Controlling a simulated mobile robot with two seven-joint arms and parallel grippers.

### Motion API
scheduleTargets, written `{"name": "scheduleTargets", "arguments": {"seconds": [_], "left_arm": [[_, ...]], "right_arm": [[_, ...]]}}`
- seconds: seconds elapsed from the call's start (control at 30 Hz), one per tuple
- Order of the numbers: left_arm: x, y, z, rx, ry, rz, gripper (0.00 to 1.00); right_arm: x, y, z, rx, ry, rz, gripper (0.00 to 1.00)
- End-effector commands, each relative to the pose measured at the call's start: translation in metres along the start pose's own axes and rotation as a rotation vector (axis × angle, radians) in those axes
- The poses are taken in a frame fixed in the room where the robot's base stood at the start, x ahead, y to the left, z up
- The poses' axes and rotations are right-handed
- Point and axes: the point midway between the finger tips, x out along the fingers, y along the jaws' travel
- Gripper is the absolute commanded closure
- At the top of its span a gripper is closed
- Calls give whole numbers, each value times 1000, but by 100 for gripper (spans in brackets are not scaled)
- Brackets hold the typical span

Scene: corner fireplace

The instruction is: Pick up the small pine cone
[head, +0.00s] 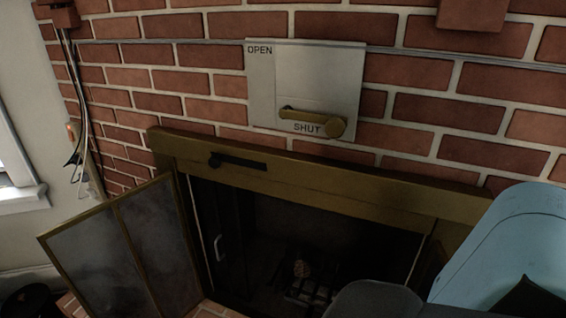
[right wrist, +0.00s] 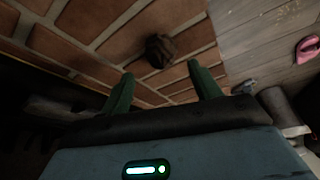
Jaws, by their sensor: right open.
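In the right wrist view, a small dark brown pine cone (right wrist: 159,50) lies on the brick hearth, just beyond the fingertips and between their lines. My right gripper (right wrist: 162,84) is open, with its two green fingers apart and nothing between them. A gap shows between the fingertips and the cone. In the head view, my light blue right arm enters at the lower right and its gripper is hidden. A brown lump (head: 301,268), perhaps another cone, sits at the dark grate inside the fireplace. My left gripper is not in view.
The fireplace's glass door (head: 122,255) stands open at the left. A brass lintel (head: 310,182) crosses above the opening. A damper plate (head: 262,85) with a lever near SHUT is on the brick wall. Grey floorboards (right wrist: 262,45) and a pink object (right wrist: 307,49) lie right of the hearth.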

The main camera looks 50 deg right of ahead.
Motion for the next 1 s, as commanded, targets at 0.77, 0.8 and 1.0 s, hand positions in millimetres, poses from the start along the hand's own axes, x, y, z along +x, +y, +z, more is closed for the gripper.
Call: {"name": "scheduleTargets", "arguments": {"seconds": [0.77,0.8,1.0], "left_arm": [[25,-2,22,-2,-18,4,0],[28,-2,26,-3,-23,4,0],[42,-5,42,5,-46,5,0]], "right_arm": [[44,-1,1,-1,-1,1,37],[49,-2,2,-3,-3,0,37],[69,-2,1,-1,-2,0,37]]}}
